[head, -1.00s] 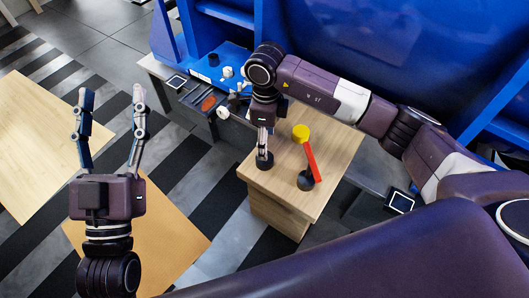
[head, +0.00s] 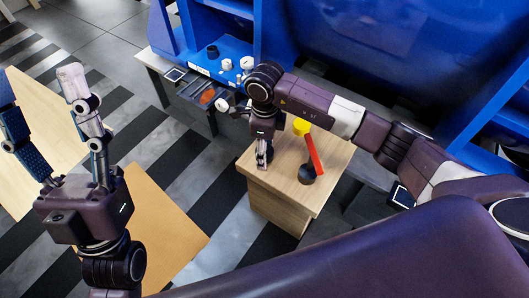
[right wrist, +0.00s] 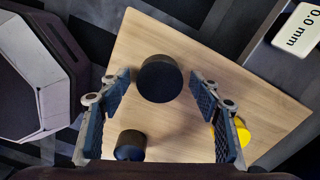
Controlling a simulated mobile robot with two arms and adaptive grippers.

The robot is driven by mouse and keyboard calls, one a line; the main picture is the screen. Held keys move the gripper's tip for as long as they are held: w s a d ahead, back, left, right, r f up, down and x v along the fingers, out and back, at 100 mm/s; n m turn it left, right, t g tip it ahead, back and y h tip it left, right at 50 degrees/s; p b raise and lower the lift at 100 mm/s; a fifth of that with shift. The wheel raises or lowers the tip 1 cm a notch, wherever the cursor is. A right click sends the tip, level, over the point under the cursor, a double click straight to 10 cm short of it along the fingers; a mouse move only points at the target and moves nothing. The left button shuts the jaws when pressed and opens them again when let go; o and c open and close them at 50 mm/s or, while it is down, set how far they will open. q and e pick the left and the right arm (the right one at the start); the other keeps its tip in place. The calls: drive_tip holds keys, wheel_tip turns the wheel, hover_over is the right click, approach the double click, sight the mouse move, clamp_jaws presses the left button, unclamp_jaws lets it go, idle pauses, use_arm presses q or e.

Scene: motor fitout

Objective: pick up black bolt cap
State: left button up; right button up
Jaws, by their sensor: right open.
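A round black cap (right wrist: 159,78) is on the light wooden table top (right wrist: 215,90), ahead of and between the fingers of my right gripper (right wrist: 160,88) in the right wrist view. The fingers are spread apart on either side of it, with a gap; I cannot tell the height between them. In the head view my right gripper (head: 263,165) points down over the left part of the table, and it hides the cap there. My left gripper (head: 38,85) is open and empty at the far left, fingers pointing up.
A blue workbench (head: 225,62) behind carries a black cap (head: 212,51) and white knobs. Another wooden surface (head: 150,225) lies at lower left.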

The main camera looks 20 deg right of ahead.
drive_tip(key=shift+c, duration=0.3)
drive_tip(key=c, duration=0.9)
drive_tip(key=shift+c, duration=0.2)
drive_tip(key=shift+r, duration=0.1)
